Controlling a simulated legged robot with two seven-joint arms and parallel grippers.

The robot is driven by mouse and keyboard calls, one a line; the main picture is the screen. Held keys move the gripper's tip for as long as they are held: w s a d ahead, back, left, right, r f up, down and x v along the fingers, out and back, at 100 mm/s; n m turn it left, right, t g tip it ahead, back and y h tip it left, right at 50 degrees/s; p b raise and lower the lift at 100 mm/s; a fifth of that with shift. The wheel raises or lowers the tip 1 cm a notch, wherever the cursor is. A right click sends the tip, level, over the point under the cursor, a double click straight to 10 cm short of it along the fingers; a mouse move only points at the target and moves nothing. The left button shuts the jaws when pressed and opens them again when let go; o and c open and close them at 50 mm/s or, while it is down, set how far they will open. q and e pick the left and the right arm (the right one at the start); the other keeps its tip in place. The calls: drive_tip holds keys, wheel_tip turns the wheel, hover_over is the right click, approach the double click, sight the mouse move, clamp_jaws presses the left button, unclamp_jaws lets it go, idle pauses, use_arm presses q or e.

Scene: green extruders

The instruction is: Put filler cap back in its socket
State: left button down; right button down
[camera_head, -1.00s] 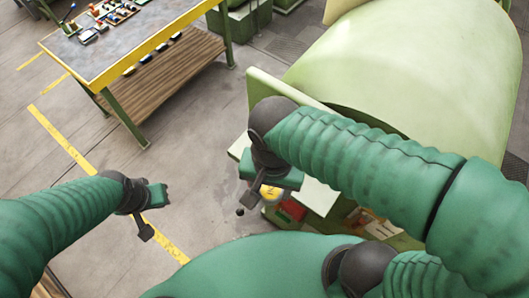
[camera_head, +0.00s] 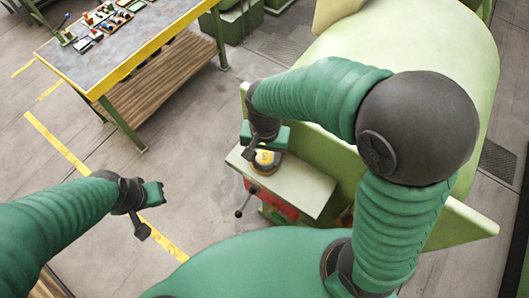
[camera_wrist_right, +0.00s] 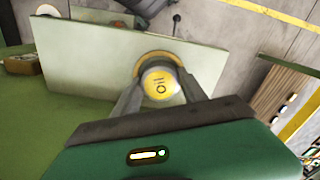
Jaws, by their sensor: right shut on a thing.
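The filler cap (camera_wrist_right: 160,86) is yellow with dark "OIL" lettering and sits between the fingers of my right gripper (camera_wrist_right: 161,92). My right gripper is shut on it. An orange-brown ring (camera_wrist_right: 155,54), apparently the socket, shows just behind the cap on a pale green panel (camera_wrist_right: 85,60). In the head view the cap (camera_head: 265,156) is over this ring on the box top (camera_head: 300,185). I cannot tell whether the cap is seated or just above it. My left gripper (camera_head: 150,195) hangs empty over the floor at left; its finger gap is unclear.
A lever with a dark knob (camera_head: 239,213) sticks out at the box's front left. The large pale green machine housing (camera_head: 420,60) stands behind. A yellow-edged workbench (camera_head: 110,60) with small parts is at the far left. The floor between is clear.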

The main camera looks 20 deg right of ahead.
sight(265, 156)
drive_tip(key=c, duration=0.6)
unclamp_jaws()
drive_tip(key=shift+f, duration=0.1)
drive_tip(key=shift+c, duration=0.2)
drive_tip(key=shift+r, duration=0.2)
wheel_tip(265, 156, up, 12)
drive_tip(key=b, duration=0.1)
drive_tip(key=shift+b, duration=0.4)
drive_tip(key=shift+f, duration=0.1)
